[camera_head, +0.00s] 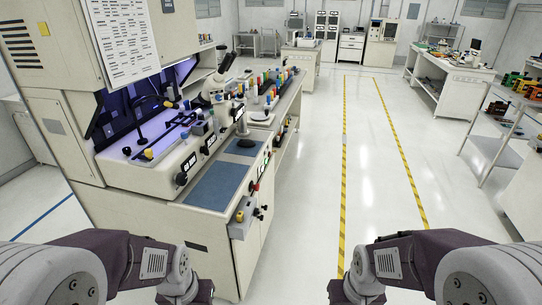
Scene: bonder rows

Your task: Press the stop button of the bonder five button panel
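The bonder (135,185) is a large cream machine at the left, with a lit purple work bay and a microscope (217,88) over its bench. At the bench's front right corner sits a small grey control box (240,229) with a yellow button (240,215) and dark knobs beside it. A small red button (256,187) shows just above and behind it on the bench side. The panel is too small here for me to read its labels or tell which button is stop. Both my arms reach in from the bottom corners, well apart from the bonder; their grippers are out of view.
A blue mat (212,186) lies on the bonder's bench. The aisle floor (305,185) to its right is clear, with yellow-black striped lines (343,185). A metal shelf cart (490,140) and a white workbench (452,85) stand at the right.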

